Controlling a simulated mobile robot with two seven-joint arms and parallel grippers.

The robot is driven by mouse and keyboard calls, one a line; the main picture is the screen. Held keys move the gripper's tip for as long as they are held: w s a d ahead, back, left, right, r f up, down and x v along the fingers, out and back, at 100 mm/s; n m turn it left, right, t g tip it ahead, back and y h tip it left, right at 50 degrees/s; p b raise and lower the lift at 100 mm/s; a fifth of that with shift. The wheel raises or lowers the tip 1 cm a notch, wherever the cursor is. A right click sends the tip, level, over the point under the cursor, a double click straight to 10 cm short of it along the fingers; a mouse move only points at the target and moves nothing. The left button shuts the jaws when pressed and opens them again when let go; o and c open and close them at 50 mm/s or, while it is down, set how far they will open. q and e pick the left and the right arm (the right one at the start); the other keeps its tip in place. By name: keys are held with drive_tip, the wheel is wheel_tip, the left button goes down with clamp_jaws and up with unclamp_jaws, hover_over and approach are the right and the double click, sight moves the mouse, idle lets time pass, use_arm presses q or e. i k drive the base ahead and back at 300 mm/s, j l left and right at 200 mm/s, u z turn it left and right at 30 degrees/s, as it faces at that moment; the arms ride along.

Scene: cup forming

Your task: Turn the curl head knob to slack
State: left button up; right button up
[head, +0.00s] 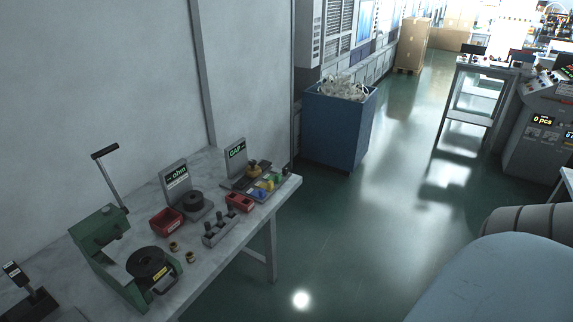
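I cannot make out a knob marked as the curl head knob in the head view. A grey machine (535,145) at the right edge has a lit display (543,120) reading "0 pcs". A sloped panel (541,84) with small coloured buttons or knobs sits on top of it. The labels there are too small to read, and the machine is cut off by the picture edge. Neither of my grippers is in view.
A bench (218,250) along the left wall holds a green press (98,232), red bins (166,220) and small gauges. A blue bin (335,130) stands behind it. The green floor (370,220) between is clear.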

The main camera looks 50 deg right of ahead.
sight(252, 163)
drive_tip(key=z, duration=1.2)
